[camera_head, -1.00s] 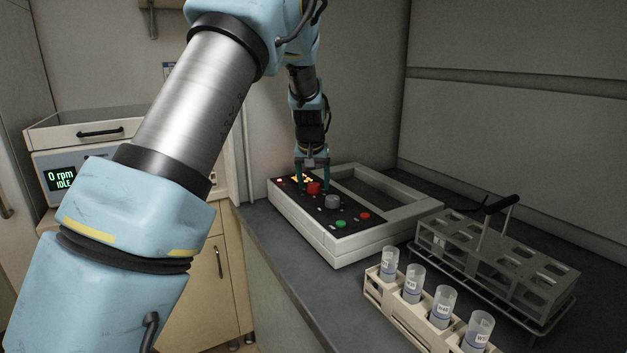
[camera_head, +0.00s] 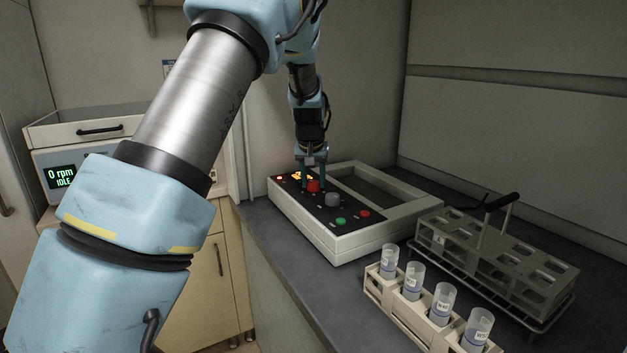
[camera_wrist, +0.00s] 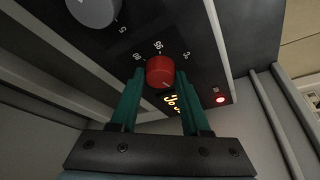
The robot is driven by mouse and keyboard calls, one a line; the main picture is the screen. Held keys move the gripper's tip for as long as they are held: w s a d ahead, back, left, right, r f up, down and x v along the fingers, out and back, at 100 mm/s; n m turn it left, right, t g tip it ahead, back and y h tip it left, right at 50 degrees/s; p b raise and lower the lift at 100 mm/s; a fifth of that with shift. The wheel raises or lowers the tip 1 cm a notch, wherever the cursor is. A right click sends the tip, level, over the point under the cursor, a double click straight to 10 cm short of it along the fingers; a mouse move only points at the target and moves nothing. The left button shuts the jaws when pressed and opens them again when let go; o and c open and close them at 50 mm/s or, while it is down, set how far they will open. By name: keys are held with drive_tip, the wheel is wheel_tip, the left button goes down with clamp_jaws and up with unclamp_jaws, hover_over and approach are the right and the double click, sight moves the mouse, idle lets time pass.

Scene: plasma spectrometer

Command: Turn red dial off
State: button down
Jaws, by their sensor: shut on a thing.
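The red dial (camera_head: 314,186) sits on the dark panel (camera_head: 292,190) of a pale control box (camera_head: 340,246) on the counter. In the wrist view the red dial (camera_wrist: 160,71) shows with printed numbers around it. My gripper (camera_head: 313,183) points down over the panel, its green fingers shut on the red dial. In the wrist view my gripper (camera_wrist: 161,80) has one finger on each side of the dial. A lit orange display (camera_head: 302,176), partly hidden by my gripper, glows behind it, and a red lamp (camera_wrist: 220,99) is lit.
A grey dial (camera_head: 332,199), a green button (camera_head: 341,221) and a red button (camera_head: 364,213) are nearby on the panel. A rack with capped tubes (camera_head: 372,287) and an empty metal rack (camera_head: 470,262) stand to the right. A device reading "0 rpm IDLE" (camera_head: 60,177) is at left.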

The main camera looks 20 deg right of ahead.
drive_tip(key=shift+d+r+n+p, duration=0.1)
drive_tip(key=shift+r+n+p, duration=0.05)
drive_tip(key=shift+n+p, duration=0.6)
drive_tip(key=shift+n+y+p, duration=0.35)
drive_tip(key=shift+n+y, duration=0.15)
drive_tip(key=shift+n, duration=0.25)
drive_tip(key=shift+t, duration=0.3)
drive_tip(key=shift+c, duration=1.9)
unclamp_jaws()
drive_tip(key=b+v, duration=0.2)
drive_tip(key=v, duration=0.8)
drive_tip(key=shift+r+b, duration=0.25)
drive_tip(key=shift+b, duration=0.1)
